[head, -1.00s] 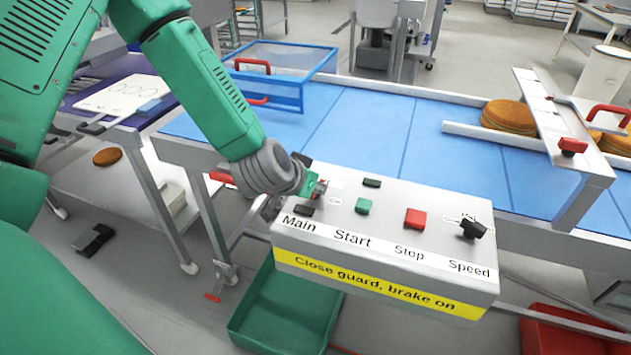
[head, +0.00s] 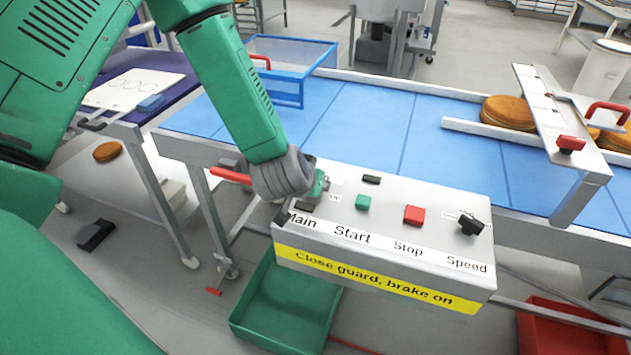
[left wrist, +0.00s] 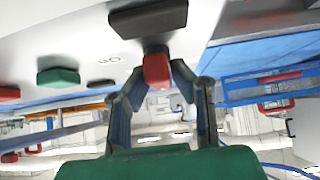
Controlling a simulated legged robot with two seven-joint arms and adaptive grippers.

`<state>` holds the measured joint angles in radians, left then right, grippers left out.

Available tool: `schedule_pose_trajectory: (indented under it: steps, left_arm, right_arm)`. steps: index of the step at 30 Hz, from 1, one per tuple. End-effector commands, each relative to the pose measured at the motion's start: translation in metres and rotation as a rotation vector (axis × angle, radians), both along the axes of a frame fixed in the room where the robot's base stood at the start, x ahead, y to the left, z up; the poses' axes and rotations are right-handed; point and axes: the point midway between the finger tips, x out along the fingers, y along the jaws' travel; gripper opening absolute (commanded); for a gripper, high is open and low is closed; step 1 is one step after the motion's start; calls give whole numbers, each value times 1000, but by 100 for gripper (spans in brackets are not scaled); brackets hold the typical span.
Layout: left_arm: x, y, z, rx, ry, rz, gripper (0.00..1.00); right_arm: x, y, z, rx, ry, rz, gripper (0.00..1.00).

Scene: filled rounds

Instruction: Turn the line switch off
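The line switch is the one marked Main on the grey control box (head: 385,250). In the left wrist view its red-tipped lever (left wrist: 157,70) sticks out from a dark base (left wrist: 148,18). My left gripper (head: 320,186) is at the left end of the box top. In the left wrist view its two fingertips (left wrist: 159,82) lie on either side of the red tip and appear to touch it. In the head view the gripper and wrist largely hide the lever, so its tilt is hard to tell. My right gripper is not in view.
Beside the switch are a green Start button (head: 362,202), a red Stop button (head: 413,215) and a black Speed knob (head: 471,224). A blue conveyor (head: 365,125) runs behind the box. A blue-framed guard (head: 290,72) stands over it. A green crate (head: 275,315) sits below.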

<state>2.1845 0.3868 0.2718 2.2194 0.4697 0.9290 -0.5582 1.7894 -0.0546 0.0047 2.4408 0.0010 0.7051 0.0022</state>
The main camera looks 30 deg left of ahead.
Motion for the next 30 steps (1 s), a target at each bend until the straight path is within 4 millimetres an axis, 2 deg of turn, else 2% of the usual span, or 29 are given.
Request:
schedule_pose_trajectory:
  steps: [1, 12, 24, 30]
  left_arm:
    - [-5, 0, -5, -2, 15, 0, 38]
    - [-3, -1, 1, 0, 2, -2, 38]
    - [-43, -11, 43, -1, 5, -2, 38]
    - [-52, -12, 50, -1, 7, -1, 38]
  right_arm:
    - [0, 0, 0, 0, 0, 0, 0]
    - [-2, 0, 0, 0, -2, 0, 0]
    - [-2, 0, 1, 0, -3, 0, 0]
    - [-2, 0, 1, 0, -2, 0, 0]
